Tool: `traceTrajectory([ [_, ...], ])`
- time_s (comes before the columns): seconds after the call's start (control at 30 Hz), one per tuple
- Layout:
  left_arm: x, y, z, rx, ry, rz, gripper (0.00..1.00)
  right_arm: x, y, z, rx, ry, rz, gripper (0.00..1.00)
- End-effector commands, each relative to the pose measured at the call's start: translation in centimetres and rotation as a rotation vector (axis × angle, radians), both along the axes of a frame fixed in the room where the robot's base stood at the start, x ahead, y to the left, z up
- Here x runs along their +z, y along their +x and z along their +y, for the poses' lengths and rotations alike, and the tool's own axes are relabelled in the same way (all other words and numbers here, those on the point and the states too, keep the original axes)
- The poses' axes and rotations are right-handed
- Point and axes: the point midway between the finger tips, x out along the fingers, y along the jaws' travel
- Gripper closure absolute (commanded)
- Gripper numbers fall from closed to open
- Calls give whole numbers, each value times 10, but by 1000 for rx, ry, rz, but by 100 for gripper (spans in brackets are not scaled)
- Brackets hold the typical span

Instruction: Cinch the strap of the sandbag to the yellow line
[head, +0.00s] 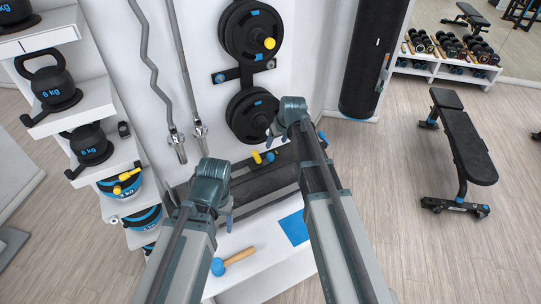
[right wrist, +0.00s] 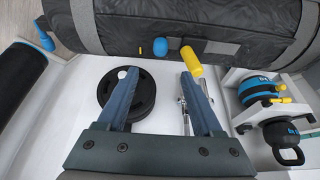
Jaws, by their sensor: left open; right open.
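The sandbag is a dark grey padded bag (head: 265,181) lying on a low white bench. It fills the top of the right wrist view (right wrist: 110,28). A yellow cylinder (head: 256,156) and a blue one (head: 270,156) sit at its wall side; the right wrist view also shows the yellow piece (right wrist: 193,62) and blue piece (right wrist: 160,47). A paler strip crosses the bag beside them; I cannot tell the strap or yellow line clearly. My right gripper (right wrist: 155,76) is open and empty, one fingertip close to the yellow cylinder. My left gripper (head: 226,212) is open, low beside the bag, partly hidden.
A mallet (head: 234,261) and a blue square (head: 294,228) lie on the white bench (head: 262,262). Kettlebell shelves (head: 100,98) stand left. Plates (head: 253,32) and bars (head: 184,75) hang on the wall. A black punching bag (head: 372,58) hangs right.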

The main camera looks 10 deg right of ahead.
Motion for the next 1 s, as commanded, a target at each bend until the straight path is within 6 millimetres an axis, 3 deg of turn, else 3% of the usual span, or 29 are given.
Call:
traceTrajectory([
  [0.7, -100, 1, 0, -1, 0, -3, 34, -100, 38, 12, 1, -1, 1, 32],
  [1.0, -120, 1, 0, -8, 2, -3, 34, -120, 47, 15, 0, 0, 1, 32],
])
